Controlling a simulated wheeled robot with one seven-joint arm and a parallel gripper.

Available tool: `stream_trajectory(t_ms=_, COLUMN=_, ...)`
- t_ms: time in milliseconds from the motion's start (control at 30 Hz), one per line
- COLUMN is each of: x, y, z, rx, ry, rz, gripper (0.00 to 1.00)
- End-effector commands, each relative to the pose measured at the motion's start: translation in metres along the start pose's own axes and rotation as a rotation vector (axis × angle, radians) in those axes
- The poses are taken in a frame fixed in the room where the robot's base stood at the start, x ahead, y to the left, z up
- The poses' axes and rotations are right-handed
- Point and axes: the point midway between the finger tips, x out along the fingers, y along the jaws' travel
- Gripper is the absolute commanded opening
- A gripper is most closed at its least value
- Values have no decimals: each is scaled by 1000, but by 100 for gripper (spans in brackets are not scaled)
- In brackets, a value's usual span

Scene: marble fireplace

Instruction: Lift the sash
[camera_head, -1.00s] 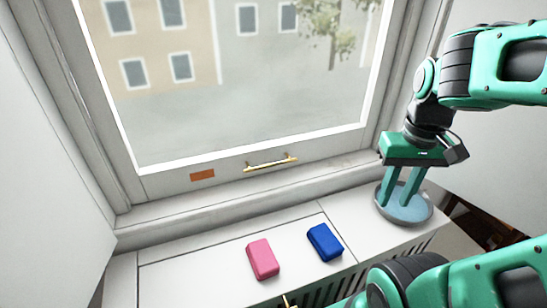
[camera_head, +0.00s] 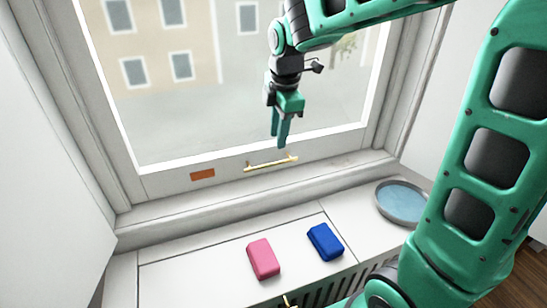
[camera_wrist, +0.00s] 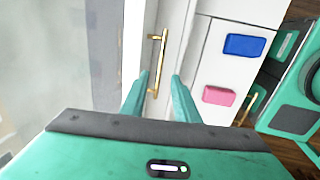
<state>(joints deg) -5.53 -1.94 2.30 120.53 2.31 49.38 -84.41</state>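The window sash (camera_head: 160,174) has a white frame with glass above, and its bottom rail rests at the sill. A brass handle (camera_head: 270,163) is fixed on the bottom rail. My gripper (camera_head: 281,145) hangs just above the handle in the head view, fingers pointing down. In the wrist view, the brass handle (camera_wrist: 157,62) lies ahead of my fingertips (camera_wrist: 160,76), which are spread apart with nothing between them that I can see held. The gripper is open and does not appear to touch the handle.
An orange patch (camera_head: 202,175) sits on the rail left of the handle. On the ledge below lie a pink block (camera_head: 263,259) and a blue block (camera_head: 325,242). A round grey dish with a blue inside (camera_head: 402,201) stands at the right. The ledge's left part is clear.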

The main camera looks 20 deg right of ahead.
Motion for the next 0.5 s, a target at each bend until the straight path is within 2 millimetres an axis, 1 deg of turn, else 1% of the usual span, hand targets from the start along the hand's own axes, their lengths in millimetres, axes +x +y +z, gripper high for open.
stream_trajectory(t_ms=300, x=56, y=-2, z=1, rx=4, ry=-1, rz=-6, gripper=28)
stream_trajectory(t_ms=500, x=83, y=-2, z=1, rx=5, ry=-1, rz=-4, gripper=28)
